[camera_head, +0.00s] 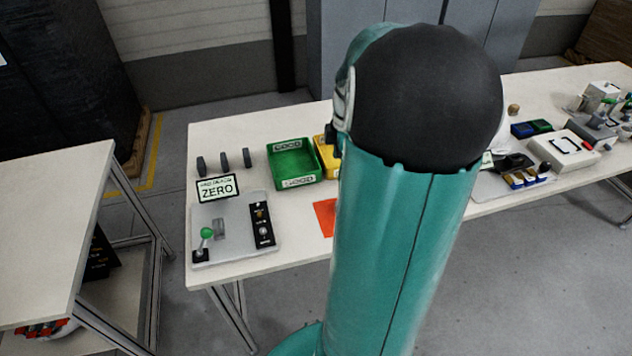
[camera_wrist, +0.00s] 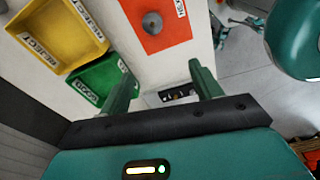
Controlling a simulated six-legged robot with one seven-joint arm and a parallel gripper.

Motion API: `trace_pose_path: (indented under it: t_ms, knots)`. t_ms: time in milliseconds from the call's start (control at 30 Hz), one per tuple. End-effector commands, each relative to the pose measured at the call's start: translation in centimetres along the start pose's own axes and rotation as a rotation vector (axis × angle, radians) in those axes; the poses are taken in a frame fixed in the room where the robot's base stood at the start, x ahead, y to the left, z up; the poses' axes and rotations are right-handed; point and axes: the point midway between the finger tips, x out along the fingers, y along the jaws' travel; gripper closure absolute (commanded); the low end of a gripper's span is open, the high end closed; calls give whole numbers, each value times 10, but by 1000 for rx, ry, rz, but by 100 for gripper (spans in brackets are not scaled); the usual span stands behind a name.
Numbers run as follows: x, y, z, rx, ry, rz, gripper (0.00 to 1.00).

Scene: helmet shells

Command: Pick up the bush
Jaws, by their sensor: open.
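A small grey round part with a dark hole, which looks like the bush (camera_wrist: 152,22), sits on an orange sheet (camera_wrist: 172,41) at the top of the wrist view. In the head view only the left part of the orange sheet (camera_head: 325,217) shows; my arm hides the rest and the part. My gripper (camera_wrist: 163,84) is open and empty, its two green fingers spread wide. The bush lies beyond the fingertips in the wrist view, apart from them. My gripper is hidden behind my arm in the head view.
A green bin (camera_wrist: 104,88) and a yellow bin (camera_wrist: 72,58) stand beside the sheet. A grey board (camera_head: 222,250) with a green-knobbed lever and a ZERO display (camera_head: 217,188) is at the table's left. Several dark upright pieces (camera_head: 224,160) stand behind. Another table (camera_head: 50,220) is at far left.

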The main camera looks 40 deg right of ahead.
Motion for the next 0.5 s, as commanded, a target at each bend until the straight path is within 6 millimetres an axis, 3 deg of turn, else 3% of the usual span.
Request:
trace_pose_path:
  t_ms: [100,200,367,500]
  knots:
    - [18,9,36,-73,43,-28,36]
    - [23,8,58,-107,65,-30,36]
    - [40,10,59,-127,71,-35,36]
    - [66,7,57,-128,73,-35,36]
